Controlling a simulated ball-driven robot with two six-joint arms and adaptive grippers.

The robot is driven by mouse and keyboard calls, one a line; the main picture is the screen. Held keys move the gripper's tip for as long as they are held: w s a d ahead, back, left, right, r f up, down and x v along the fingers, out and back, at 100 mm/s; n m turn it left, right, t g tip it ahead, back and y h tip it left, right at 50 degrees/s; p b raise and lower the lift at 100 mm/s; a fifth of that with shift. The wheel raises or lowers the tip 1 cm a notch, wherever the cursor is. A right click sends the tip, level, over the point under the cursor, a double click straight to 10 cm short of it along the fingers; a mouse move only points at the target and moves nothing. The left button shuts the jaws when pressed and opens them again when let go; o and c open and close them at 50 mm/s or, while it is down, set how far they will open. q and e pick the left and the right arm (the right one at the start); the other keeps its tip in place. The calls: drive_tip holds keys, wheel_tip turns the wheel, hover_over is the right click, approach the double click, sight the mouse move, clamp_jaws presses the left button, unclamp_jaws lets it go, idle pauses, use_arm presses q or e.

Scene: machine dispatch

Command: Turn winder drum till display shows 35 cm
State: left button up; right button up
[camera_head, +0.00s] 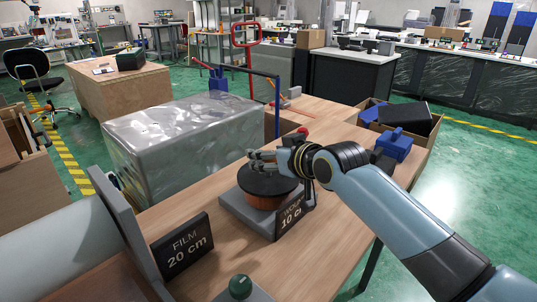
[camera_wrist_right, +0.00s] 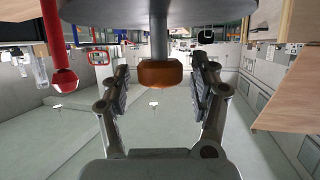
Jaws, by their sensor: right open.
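The winder drum (camera_head: 262,196) is an orange-brown cylinder with a black disc on top, on a grey base on the wooden table. A dark sign in front of it (camera_head: 291,217) reads "10 c…", with its upper line and right end partly hidden by my arm. Another dark sign (camera_head: 182,246) reads "FILM 20 cm". My right gripper (camera_head: 258,161) is over the drum's top. In the right wrist view its open fingers (camera_wrist_right: 160,95) stand either side of a brown knob (camera_wrist_right: 161,74) on a grey post from a disc; contact with the knob is not visible. My left gripper is not in view.
A large pale roll with a grey flange (camera_head: 125,235) lies at the left. A green dome (camera_head: 240,287) sits at the near edge. A blue object (camera_head: 394,145) and a cardboard box with black contents (camera_head: 405,118) are at right.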

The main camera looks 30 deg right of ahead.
drive_tip(key=shift+w, duration=0.2)
clamp_jaws()
idle(0.4)
